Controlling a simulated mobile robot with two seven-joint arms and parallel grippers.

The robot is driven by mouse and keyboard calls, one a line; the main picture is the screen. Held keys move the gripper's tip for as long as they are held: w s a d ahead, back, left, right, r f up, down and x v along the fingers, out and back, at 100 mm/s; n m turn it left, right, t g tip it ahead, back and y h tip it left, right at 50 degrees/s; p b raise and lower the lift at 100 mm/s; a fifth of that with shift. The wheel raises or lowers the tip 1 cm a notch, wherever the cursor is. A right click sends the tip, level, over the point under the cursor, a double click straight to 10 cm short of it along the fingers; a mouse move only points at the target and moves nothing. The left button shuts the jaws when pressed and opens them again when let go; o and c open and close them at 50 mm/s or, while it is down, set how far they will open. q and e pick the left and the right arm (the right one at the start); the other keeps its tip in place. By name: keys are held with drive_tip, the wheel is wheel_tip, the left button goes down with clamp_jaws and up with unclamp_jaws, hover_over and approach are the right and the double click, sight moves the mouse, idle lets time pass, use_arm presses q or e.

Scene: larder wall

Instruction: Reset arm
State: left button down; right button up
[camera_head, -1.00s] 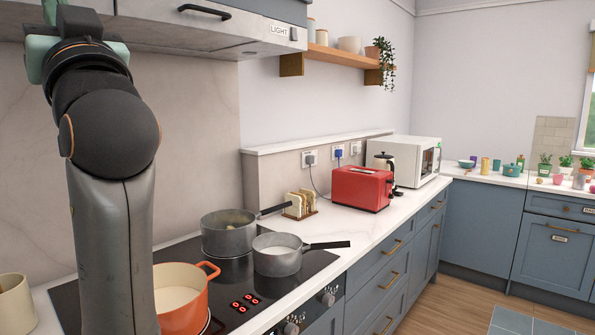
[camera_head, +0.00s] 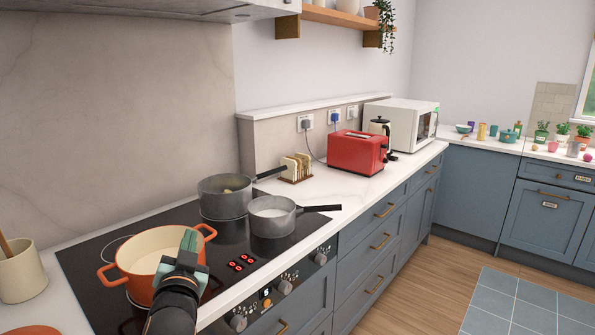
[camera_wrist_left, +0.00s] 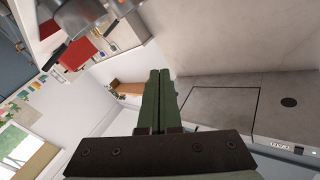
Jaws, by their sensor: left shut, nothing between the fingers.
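My left gripper (camera_head: 188,244) is at the lower middle of the head view, pointing up and away, over the near right side of the orange pot. It is shut and empty. In the left wrist view its green fingers (camera_wrist_left: 158,100) are pressed together with nothing between them. The orange pot (camera_head: 125,262) stands on the black hob (camera_head: 88,262) with pale liquid in it. My arm hides part of the pot's right side. My right gripper is not in view.
Two grey saucepans, one behind (camera_head: 224,205) and one in front (camera_head: 272,224), stand on the hob with handles pointing right. A toast rack (camera_head: 295,169), red toaster (camera_head: 357,155), kettle and white microwave (camera_head: 402,125) line the counter. The hood (camera_head: 190,8) overhangs the hob. The floor at right is clear.

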use_arm(q)
drive_tip(key=s+d+f+g+h, duration=0.1)
drive_tip(key=s+f, duration=0.3)
drive_tip(key=f, duration=0.4)
drive_tip(key=s+d+f+g+h+p, duration=0.1)
drive_tip(key=s+f+g+h, duration=0.15)
drive_tip(key=f, duration=0.55)
drive_tip(key=s+d+f+g, duration=0.1)
drive_tip(key=s+f, duration=0.4)
drive_tip(key=f, duration=0.3)
drive_tip(key=s+f+g+h+p, duration=0.1)
drive_tip(key=s+f+g, duration=0.1)
drive_tip(key=s+f, duration=0.5)
drive_tip(key=s+d+f+g+h, duration=0.1)
drive_tip(key=s+f, duration=0.5)
drive_tip(key=s, duration=0.8)
drive_tip(key=shift+d+f+n+g+p, duration=0.2)
drive_tip(key=shift+f+n+g+p, duration=0.2)
drive_tip(key=shift+g, duration=0.35)
drive_tip(key=shift+s+h, duration=0.1)
drive_tip(key=shift+h, duration=0.15)
